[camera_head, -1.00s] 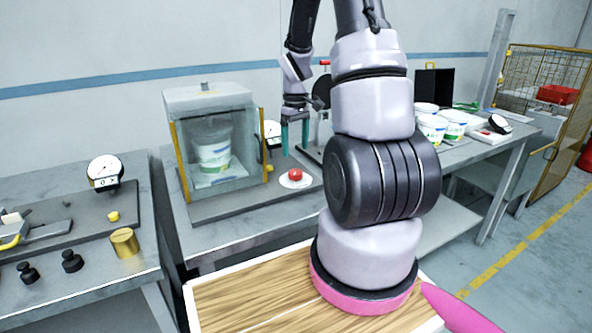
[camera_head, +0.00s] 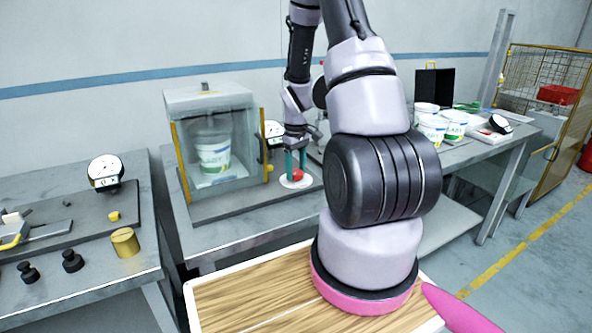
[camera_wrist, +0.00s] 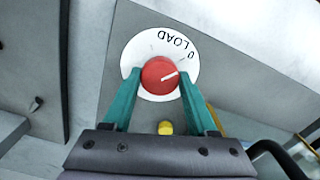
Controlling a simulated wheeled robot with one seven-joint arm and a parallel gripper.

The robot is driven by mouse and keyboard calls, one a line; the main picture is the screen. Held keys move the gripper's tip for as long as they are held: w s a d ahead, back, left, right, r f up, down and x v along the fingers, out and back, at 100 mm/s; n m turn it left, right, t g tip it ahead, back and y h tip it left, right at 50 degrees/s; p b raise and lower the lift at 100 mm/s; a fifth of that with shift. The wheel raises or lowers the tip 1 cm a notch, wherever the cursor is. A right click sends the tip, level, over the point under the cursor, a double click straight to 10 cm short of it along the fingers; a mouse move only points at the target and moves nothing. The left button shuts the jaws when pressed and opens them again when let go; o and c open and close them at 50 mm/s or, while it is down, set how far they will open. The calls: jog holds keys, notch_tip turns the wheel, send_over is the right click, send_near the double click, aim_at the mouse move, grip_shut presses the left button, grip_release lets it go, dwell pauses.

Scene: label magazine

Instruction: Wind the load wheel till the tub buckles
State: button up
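The load wheel is a red knob (camera_wrist: 160,75) with a white pointer line, on a white dial (camera_wrist: 148,48) marked LOAD and 0. The white tub (camera_head: 213,152) stands upright inside the clear cabinet (camera_head: 180,165), with no buckling visible.
A round gauge (camera_head: 273,131) stands right of the cabinet. A small yellow knob (camera_wrist: 165,128) is close to the dial. The left bench holds another gauge (camera_head: 105,171), a brass cylinder (camera_head: 125,242) and black weights (camera_head: 73,260). More tubs (camera_head: 432,127) stand on the right bench.

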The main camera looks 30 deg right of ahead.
jog(key=c, duration=0.6)
jog(key=m, duration=0.4)
jog(key=shift+m, duration=0.3)
jog(key=m, duration=0.4)
jog(key=shift+m, duration=0.3)
jog(key=m, duration=0.4)
jog(key=shift+m, duration=2.1)
